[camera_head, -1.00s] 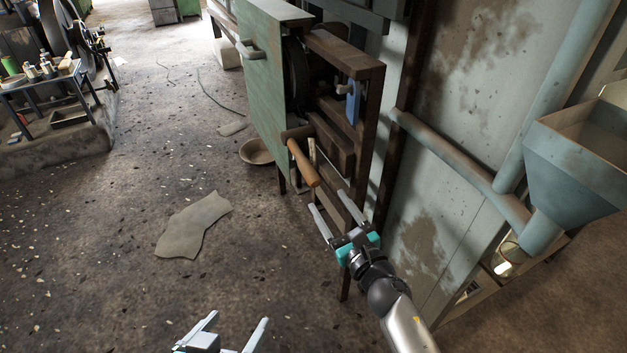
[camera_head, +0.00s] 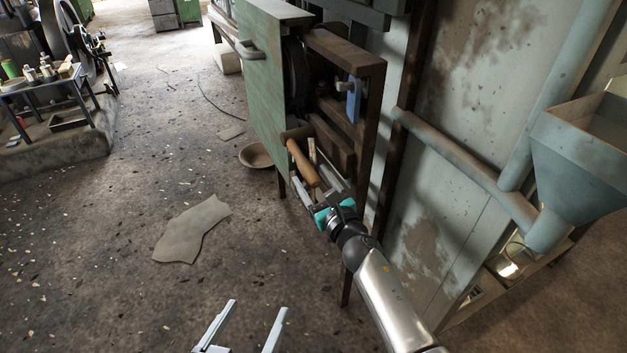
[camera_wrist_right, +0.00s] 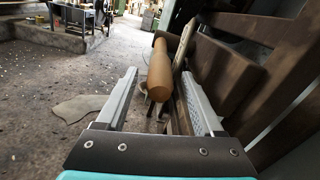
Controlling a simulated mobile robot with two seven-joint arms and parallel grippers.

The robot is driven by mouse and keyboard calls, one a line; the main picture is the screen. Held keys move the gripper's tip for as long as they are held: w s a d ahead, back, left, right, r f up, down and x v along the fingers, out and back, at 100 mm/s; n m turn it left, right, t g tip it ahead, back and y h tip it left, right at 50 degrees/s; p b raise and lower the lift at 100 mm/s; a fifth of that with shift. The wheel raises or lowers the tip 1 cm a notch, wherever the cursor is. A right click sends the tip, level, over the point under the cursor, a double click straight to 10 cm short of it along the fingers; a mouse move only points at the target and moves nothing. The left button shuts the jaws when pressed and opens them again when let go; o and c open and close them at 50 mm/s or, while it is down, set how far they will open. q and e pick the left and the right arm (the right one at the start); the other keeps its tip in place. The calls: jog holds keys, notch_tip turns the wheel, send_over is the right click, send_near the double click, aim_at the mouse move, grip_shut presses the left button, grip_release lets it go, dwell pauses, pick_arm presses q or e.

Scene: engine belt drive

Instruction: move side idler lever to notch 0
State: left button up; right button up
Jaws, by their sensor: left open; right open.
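The lever has a brown wooden handle (camera_head: 303,164) that sticks out from the low side of the machine frame (camera_head: 372,110). It also shows in the right wrist view (camera_wrist_right: 160,75), lying between the two finger lines with a finger on each side. My right gripper (camera_head: 309,174) is open around the handle's outer end; I see no clear contact. Its fingers also show in the right wrist view (camera_wrist_right: 158,78). My left gripper (camera_head: 257,306) is open and empty low in the head view, away from the machine. The notches cannot be made out.
A green panel (camera_head: 262,80) with a grey handle stands left of the lever. A blue plate (camera_head: 353,100) with a grey knob is above it. A bowl (camera_head: 255,156) and a flat sheet (camera_head: 192,230) lie on the floor. A pipe (camera_head: 450,160) runs along the wall.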

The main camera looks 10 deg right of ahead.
grip_shut()
dwell(0.5)
dwell(0.8)
